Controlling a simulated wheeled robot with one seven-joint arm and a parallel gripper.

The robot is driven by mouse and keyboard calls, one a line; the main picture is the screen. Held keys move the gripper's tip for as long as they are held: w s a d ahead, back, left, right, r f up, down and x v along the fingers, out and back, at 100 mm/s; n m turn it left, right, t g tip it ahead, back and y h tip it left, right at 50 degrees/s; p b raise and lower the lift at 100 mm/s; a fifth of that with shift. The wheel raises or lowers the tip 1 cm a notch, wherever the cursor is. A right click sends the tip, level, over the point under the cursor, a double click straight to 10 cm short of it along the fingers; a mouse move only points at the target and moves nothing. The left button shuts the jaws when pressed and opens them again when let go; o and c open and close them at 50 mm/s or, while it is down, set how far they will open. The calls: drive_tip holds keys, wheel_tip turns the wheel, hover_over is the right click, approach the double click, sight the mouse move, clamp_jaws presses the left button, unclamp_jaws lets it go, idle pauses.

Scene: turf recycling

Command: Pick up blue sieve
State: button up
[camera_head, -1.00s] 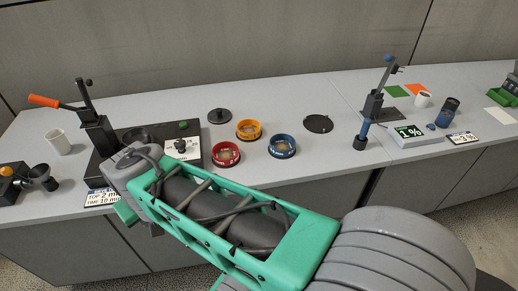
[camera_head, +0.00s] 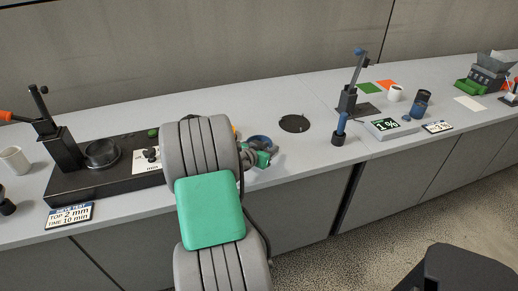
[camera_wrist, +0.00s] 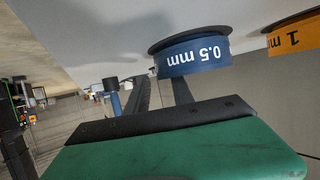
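The blue sieve (camera_head: 259,139) stands on the grey bench in the head view, partly hidden by my gripper and arm. In the wrist view the blue sieve (camera_wrist: 195,56) appears upside down, with the label "0.5 mm". My gripper (camera_head: 262,158) is at the near side of the sieve, close to it. A green part of it with a dark edge (camera_wrist: 165,120) fills the bottom of the wrist view, and no grip on the sieve shows. I cannot tell how far apart the fingers are.
An orange sieve (camera_wrist: 292,37) labelled "1 mm" is beside the blue one. A black round disc (camera_head: 294,123) lies to its right. A blue-handled tool (camera_head: 340,129) and a lever stand (camera_head: 348,100) are farther right. A black press base (camera_head: 75,185) is at left.

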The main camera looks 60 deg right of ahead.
drive_tip(key=shift+d+f, duration=0.15)
drive_tip(key=shift+d, duration=0.15)
clamp_jaws()
idle(1.2)
